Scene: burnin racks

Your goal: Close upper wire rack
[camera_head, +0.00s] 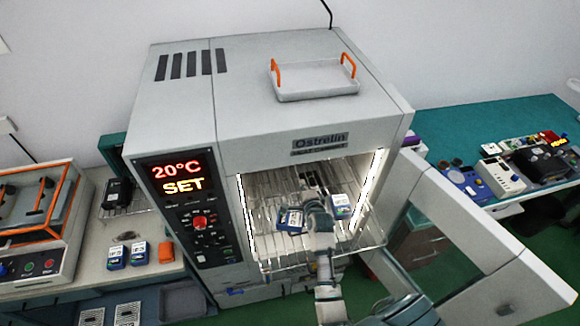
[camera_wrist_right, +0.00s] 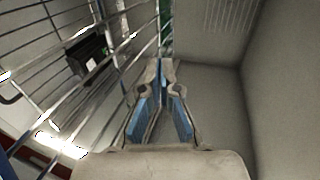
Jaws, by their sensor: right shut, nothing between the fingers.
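The chamber of the grey cabinet (camera_head: 265,145) is open and lit. A wire rack (camera_head: 275,248) shows inside it, with its front edge near the opening. The picture does not clearly separate upper and lower racks. Blue-and-white boxes (camera_head: 291,221) sit on the wire on both sides of my right gripper (camera_head: 311,186), which reaches into the chamber. In the right wrist view my right gripper (camera_wrist_right: 160,72) is shut and empty, with wire bars (camera_wrist_right: 100,75) close on its left. Contact with the bars cannot be told. My left gripper is not in view.
The cabinet door (camera_head: 455,240) stands open on the right. A smooth chamber wall (camera_wrist_right: 215,100) lies right of the gripper in the wrist view. A white tray with orange handles (camera_head: 315,82) is on the cabinet top. Benches with devices stand either side.

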